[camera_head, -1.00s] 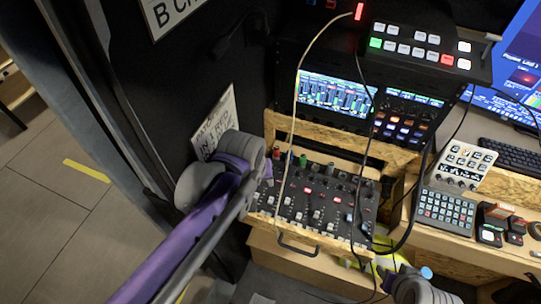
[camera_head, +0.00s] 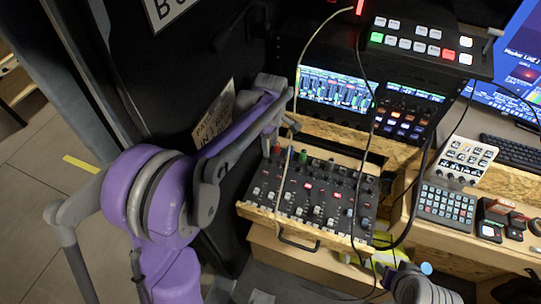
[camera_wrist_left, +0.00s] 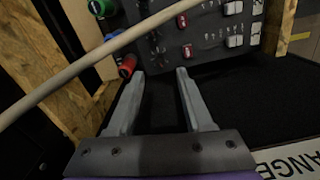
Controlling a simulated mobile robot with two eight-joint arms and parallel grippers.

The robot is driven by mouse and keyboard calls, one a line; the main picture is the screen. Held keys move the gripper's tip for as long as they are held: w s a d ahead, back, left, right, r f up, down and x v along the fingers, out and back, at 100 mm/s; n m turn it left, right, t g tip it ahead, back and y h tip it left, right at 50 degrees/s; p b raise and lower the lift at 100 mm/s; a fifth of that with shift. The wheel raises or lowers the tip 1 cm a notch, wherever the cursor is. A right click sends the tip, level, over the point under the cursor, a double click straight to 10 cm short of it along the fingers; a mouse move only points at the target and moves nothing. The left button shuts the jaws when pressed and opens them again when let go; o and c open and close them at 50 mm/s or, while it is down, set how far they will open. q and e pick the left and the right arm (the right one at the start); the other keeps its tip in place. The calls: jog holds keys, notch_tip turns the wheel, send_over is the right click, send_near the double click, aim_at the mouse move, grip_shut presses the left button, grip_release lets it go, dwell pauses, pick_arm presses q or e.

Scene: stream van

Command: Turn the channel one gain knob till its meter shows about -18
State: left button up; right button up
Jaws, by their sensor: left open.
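The audio mixer (camera_head: 310,205) lies on a wooden shelf, with rows of small knobs and white and red buttons. Coloured pieces stand along its far left edge: red (camera_head: 277,150), blue and green. In the left wrist view the red piece (camera_wrist_left: 127,66) is just beyond the left fingertip. My left gripper (camera_head: 277,135) is at the mixer's far left corner, partly hidden by its own arm. In the wrist view its fingers (camera_wrist_left: 160,73) are apart with nothing between them. Level meters show on the screen (camera_head: 335,90) behind; their numbers are too small to read. I cannot tell which knob is channel one.
A pale cable (camera_head: 296,110) hangs across the mixer and crosses the wrist view. A dark wall with a sign (camera_head: 213,115) stands close on the left. A switcher (camera_head: 420,45), keypad (camera_head: 446,205) and keyboard stand to the right. A grey rounded part of mine shows at bottom right.

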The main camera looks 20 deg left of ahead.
aim_at(270, 158)
pick_arm(q)
notch_tip(270, 158, down, 6)
jog(key=shift+r, duration=0.1)
grip_shut()
dwell(0.4)
